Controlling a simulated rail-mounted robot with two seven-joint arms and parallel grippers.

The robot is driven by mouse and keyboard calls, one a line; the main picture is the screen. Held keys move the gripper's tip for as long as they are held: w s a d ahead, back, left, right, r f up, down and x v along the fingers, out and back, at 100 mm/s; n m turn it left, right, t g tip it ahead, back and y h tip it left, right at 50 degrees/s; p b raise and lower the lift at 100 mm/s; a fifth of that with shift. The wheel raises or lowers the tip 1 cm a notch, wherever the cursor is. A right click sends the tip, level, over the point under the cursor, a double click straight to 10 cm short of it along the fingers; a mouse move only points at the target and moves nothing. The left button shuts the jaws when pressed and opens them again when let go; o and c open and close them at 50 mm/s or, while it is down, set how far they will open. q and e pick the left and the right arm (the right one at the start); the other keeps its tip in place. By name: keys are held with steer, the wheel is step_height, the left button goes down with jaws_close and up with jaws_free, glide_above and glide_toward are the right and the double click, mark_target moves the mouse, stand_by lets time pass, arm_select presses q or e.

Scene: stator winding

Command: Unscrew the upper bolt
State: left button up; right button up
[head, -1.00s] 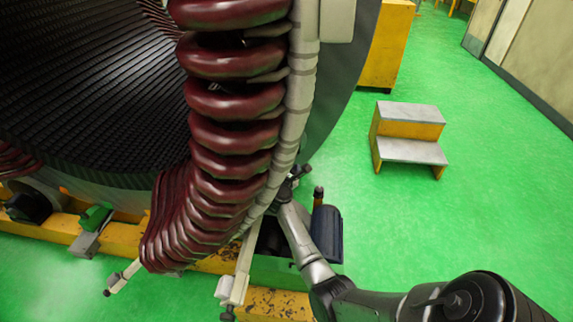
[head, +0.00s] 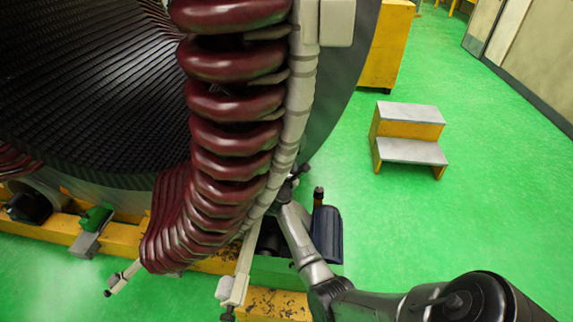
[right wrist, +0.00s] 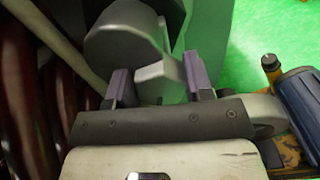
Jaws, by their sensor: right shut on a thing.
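My right gripper (right wrist: 160,80) has its two purple fingers either side of a pale grey angular piece (right wrist: 158,73) and is shut on it. This looks like the upper bolt's head. Just beyond it is a dark grey rounded part (right wrist: 118,28). In the head view my right gripper (head: 292,183) is beside the pale segmented band (head: 297,100) at the lower right of the stator's dark red coils (head: 232,105). The bolt itself cannot be made out there. My left gripper is not in view.
Dark blue cylinder (head: 326,232) stands close right of my right forearm. Yellow base beam (head: 60,228) runs under the stator, and a pale bar (head: 241,270) hangs below the coils. A two-step stool (head: 410,135) stands on the otherwise open green floor.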

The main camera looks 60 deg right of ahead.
steer(key=n+p, duration=0.1)
steer(key=n, duration=0.2)
steer(key=shift+r+n, duration=0.1)
steer(key=shift+n, duration=0.2)
steer(key=shift+n+p, duration=0.5)
steer(key=shift+n, duration=0.6)
steer(key=o, duration=0.9)
steer(key=shift+a, duration=0.25)
steer(key=p+v, duration=0.1)
steer(key=v, duration=1.2)
steer(key=shift+s+a, duration=0.1)
steer(key=shift+a, duration=0.05)
